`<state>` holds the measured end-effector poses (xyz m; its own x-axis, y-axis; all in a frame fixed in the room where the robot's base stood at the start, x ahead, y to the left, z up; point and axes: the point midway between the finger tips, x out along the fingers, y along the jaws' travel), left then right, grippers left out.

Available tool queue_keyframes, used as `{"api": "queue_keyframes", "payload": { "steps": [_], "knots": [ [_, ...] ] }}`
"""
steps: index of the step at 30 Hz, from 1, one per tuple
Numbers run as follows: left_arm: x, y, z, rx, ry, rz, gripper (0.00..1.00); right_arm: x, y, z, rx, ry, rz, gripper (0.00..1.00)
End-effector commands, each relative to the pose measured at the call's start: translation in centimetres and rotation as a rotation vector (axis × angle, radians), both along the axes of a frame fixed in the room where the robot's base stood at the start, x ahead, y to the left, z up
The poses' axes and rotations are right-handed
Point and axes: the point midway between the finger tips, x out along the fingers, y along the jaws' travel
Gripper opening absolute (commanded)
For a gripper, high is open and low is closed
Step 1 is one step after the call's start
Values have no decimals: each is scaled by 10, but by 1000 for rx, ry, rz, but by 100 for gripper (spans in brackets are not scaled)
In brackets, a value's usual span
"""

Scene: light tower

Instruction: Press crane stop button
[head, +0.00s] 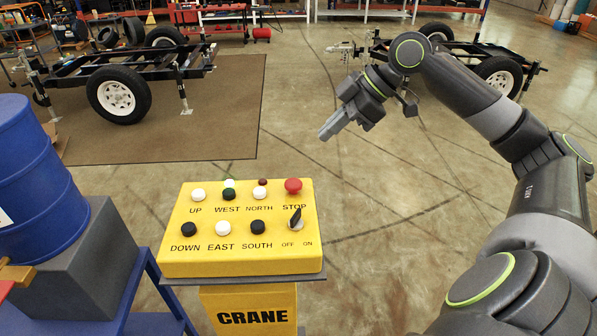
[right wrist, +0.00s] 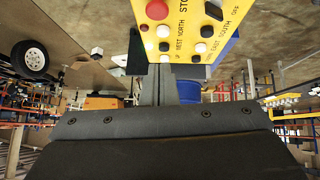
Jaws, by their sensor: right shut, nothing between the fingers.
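The yellow crane control box (head: 240,258) stands in front of me on a pedestal marked CRANE. The red stop button (head: 293,186) is at its top right corner, above the OFF/ON switch (head: 296,219). My right gripper (head: 325,133) is shut and empty, in the air beyond the box and a little right of the stop button, apart from it. In the right wrist view the shut fingers (right wrist: 167,85) show below the box (right wrist: 207,40), which appears turned, with the red stop button (right wrist: 157,9) at the top edge. My left gripper is not in view.
A blue barrel (head: 38,180) stands on a grey block (head: 85,265) over a blue frame left of the box. Trailer frames with wheels (head: 118,94) stand at the back left and back right. The floor right of the box is clear.

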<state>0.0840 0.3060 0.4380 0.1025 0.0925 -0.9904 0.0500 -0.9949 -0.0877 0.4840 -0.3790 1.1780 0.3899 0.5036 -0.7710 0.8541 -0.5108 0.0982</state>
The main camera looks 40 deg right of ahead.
Motion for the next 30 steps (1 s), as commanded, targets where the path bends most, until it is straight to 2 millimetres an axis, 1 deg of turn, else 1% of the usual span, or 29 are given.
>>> {"api": "queue_keyframes", "payload": {
  "steps": [5,14,27,30],
  "knots": [
    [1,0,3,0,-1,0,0,4,7,-8,4,0,2,0],
    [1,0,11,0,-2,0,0,18,25,-34,5,0,2,0],
    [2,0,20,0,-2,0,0,39,52,-77,5,1,1,0],
    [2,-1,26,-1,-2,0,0,39,48,-94,3,5,-3,0]
  ]
}}
